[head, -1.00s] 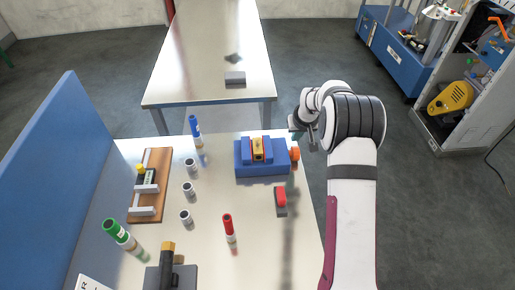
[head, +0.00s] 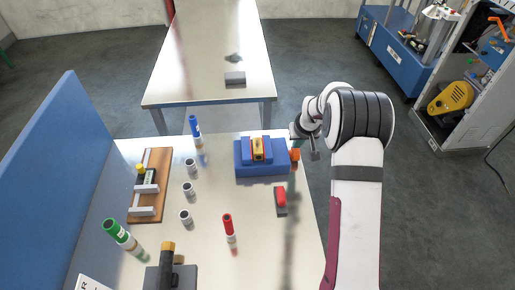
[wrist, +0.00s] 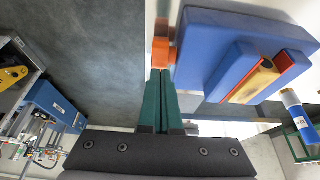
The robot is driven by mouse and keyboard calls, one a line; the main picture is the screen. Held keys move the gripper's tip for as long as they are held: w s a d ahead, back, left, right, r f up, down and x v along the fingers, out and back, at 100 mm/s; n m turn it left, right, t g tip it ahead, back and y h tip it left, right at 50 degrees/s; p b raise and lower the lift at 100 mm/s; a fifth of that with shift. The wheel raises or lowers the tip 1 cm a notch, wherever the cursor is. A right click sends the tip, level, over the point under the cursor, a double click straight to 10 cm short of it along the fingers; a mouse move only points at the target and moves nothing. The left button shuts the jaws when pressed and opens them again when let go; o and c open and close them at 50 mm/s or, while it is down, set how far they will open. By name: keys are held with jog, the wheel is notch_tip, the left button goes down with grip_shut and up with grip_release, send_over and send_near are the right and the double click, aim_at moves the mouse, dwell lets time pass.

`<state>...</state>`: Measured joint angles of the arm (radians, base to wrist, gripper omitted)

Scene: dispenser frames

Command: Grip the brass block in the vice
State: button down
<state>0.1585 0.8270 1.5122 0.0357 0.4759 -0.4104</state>
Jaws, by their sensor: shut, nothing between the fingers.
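The blue vice (head: 262,171) stands at the far right of the near table; it also shows in the wrist view (wrist: 215,50). The brass block (head: 258,149) sits between its red-faced jaws, and it also shows in the wrist view (wrist: 254,80). I cannot tell whether both jaws touch it. The orange handle (head: 295,156) is on the vice's right side; in the wrist view the handle (wrist: 162,52) is just beyond my fingertips. My gripper (wrist: 160,76), with green fingers, is shut and empty. Whether the fingertips touch the handle is unclear.
A red-topped block (head: 280,200) lies in front of the vice. A red marker (head: 229,228), a blue marker (head: 195,130) and several grey cups (head: 189,188) stand to the left. A wooden rack (head: 150,186) is further left. Open floor lies right of the table.

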jog(key=shift+f, duration=0.5)
jog(key=shift+w+f, duration=0.2)
jog(key=shift+w, duration=1.1)
dwell(1.4)
jog(key=shift+r, duration=0.1)
jog(key=shift+r, duration=0.95)
jog(key=shift+s, duration=0.1)
jog(key=shift+s, duration=1.2)
jog(key=shift+f, duration=0.85)
